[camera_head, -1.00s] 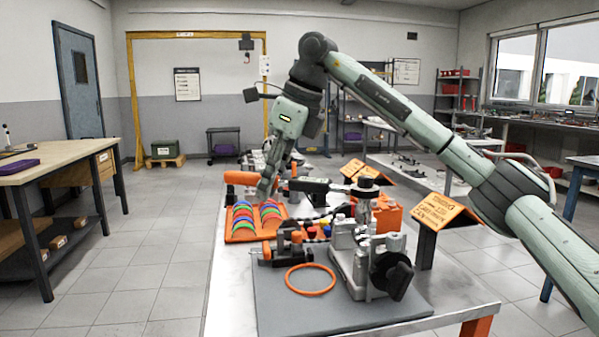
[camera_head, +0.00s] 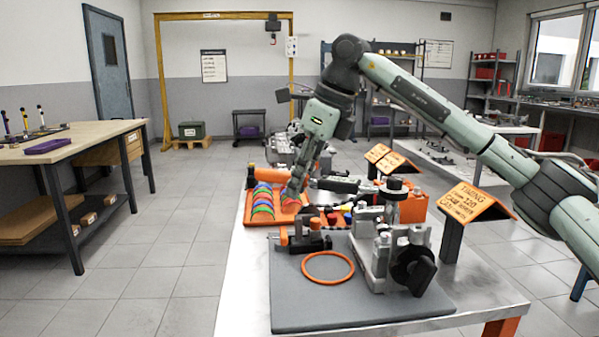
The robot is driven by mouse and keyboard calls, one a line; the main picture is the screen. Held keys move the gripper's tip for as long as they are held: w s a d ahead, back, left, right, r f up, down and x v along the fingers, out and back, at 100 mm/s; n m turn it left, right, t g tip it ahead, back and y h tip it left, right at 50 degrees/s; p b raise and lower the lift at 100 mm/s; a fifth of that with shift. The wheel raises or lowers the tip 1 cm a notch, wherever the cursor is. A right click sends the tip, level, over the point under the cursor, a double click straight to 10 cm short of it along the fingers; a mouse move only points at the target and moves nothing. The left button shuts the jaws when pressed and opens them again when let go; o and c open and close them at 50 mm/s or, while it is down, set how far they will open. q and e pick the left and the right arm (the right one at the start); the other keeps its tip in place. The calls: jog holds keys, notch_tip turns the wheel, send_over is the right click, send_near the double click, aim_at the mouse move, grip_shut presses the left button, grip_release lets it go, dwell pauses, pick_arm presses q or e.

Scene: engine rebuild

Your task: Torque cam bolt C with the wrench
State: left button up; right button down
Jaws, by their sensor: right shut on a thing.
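My right gripper (camera_head: 291,193) reaches down from the arm on the right. Its fingers are over the far right part of the orange tray (camera_head: 249,207) of coloured rings. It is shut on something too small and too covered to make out. A black tool (camera_head: 337,185) lies just right of the fingers; I cannot tell whether it is the wrench. A grey metal engine assembly (camera_head: 296,151) stands behind the gripper, partly hidden by the arm. Cam bolt C cannot be picked out. My left gripper is not in view.
A grey mat (camera_head: 300,312) holds an orange ring (camera_head: 328,267) and a metal fixture with a black knob (camera_head: 412,268). Orange sign stands (camera_head: 474,204) line the bench's right side. A wooden table (camera_head: 85,143) stands left across clear floor.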

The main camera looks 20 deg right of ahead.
jog(key=shift+d+f+b, duration=0.1)
jog(key=shift+f+b, duration=0.3)
jog(key=shift+f, duration=1.4)
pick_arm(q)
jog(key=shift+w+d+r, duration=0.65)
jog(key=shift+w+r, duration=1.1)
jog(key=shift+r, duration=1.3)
pick_arm(e)
jog(key=shift+w+d+r+m+t+h, duration=0.2)
jog(key=shift+w+d+m+h, duration=0.5)
jog(key=shift+d+m, duration=1.1)
jog(key=shift+w+d+f+m+t+h, duration=0.1)
jog(key=shift+w+d+m+t+h, duration=0.2)
jog(key=shift+w+d+m, duration=1.4)
jog(key=shift+w+d+r+m+t+h, duration=0.15)
jog(key=shift+d+m+h, duration=0.45)
jog(key=shift+d+m, duration=1.3)
jog(key=shift+s+d+f+h+p, duration=0.1)
jog(key=shift+d+h+p, duration=0.25)
jog(key=shift+d, duration=1.15)
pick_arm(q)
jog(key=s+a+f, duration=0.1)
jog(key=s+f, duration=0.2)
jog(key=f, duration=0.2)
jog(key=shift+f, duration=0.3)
